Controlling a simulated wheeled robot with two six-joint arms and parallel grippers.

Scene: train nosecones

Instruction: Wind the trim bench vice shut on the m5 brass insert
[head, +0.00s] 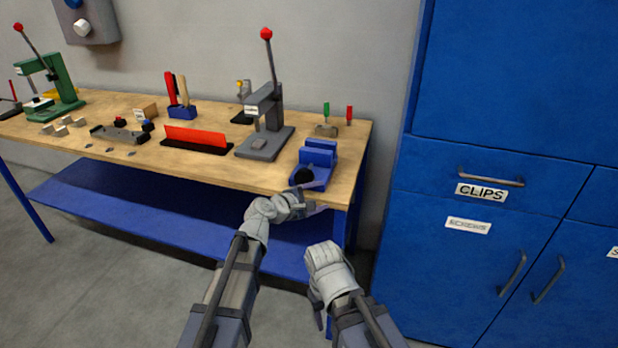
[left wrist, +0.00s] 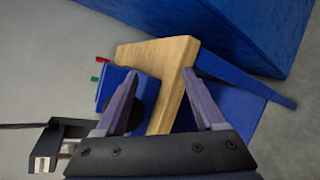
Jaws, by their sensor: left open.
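The blue bench vice (head: 318,160) stands at the front right corner of the workbench. A round black part (head: 303,176) is on its front face. My left gripper (head: 309,198) is open just in front of the vice, by the bench's front edge. In the left wrist view the vice (left wrist: 112,84) is at the left, and its black part shows partly behind one finger of the open gripper (left wrist: 162,88). I see nothing between the fingertips. I cannot make out the brass insert. My right arm is low at the front; its gripper's fingers are not clear.
The wooden bench top (head: 340,190) ends close to my left gripper. A grey press (head: 265,125) with a red-knobbed lever stands left of the vice. A red strip on a black base (head: 197,138) lies further left. Blue cabinets (head: 490,260) stand at the right.

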